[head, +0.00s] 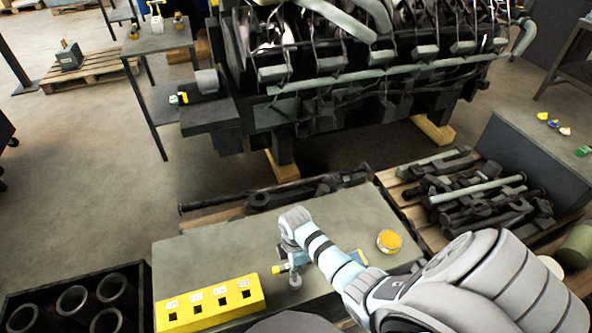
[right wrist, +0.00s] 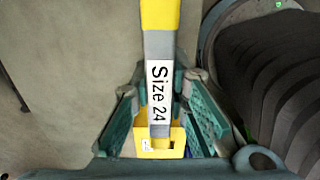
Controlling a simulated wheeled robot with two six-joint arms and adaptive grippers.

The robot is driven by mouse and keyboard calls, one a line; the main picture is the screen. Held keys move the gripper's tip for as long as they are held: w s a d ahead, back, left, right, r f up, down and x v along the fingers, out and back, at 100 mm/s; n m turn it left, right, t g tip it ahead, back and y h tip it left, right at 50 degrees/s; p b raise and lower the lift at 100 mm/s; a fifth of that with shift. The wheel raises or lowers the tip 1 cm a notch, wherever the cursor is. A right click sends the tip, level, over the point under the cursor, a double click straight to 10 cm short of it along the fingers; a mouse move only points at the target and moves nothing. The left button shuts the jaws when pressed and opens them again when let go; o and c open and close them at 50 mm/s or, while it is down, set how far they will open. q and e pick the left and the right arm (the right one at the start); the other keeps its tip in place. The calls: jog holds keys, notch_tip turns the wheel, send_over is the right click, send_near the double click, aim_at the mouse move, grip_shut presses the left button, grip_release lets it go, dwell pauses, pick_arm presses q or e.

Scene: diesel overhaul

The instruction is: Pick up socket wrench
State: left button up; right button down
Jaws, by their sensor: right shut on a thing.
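The socket wrench (right wrist: 160,45) has a yellow end, a grey body and a white label reading "Size 24" in the right wrist view. My right gripper (right wrist: 160,128) is shut on its grey part, with one finger on each side. In the head view my right gripper (head: 293,270) is low over the grey bench, and a small yellow end of the wrench (head: 279,269) sticks out to its left. A yellow holder block (head: 210,303) with labels and square holes stands left of the gripper. The wrench's far end is partly hidden. My left gripper is out of view.
A round container with an orange top (head: 389,241) stands on the bench (head: 190,256), right of my arm. A black crate (head: 130,278) of cylinders is at the left. A pallet of dark parts (head: 480,190) lies right, and the large engine (head: 370,75) stands behind.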

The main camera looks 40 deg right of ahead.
notch_tip(320, 180, up, 20)
jog(key=p, duration=0.5)
jog(key=shift+p, duration=0.4)
jog(key=c, duration=2.1)
grip_release()
jog(key=shift+w+f, duration=0.1)
jog(key=shift+f, duration=0.05)
grip_shut()
